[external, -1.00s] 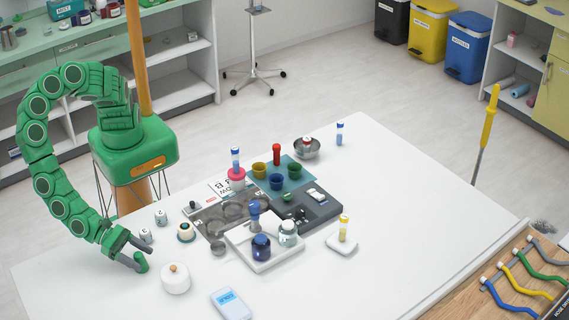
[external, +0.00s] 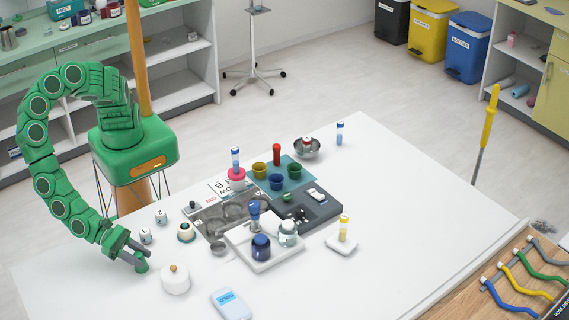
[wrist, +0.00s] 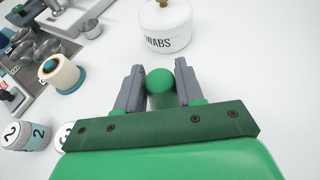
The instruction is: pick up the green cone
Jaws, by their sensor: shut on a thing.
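The green cone (wrist: 160,84) stands between the two grey fingers of my gripper (wrist: 159,70) in the wrist view. It shows a rounded green top, and the plate of my gripper hides its near lower part. In the external view the green cone (external: 141,266) is a small green shape at my fingertips, at the left of the white table. My gripper (external: 138,257) is shut on it there. The cone is at or close to the table top; I cannot tell whether it touches it.
A white swabs jar (external: 175,280) stands just right of my gripper. A cream-and-teal roll (external: 186,232) and small numbered or lettered pots (external: 145,235) stand behind it. Trays and cups (external: 277,182) fill the table's middle. The table (external: 90,300) is clear in front of my gripper.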

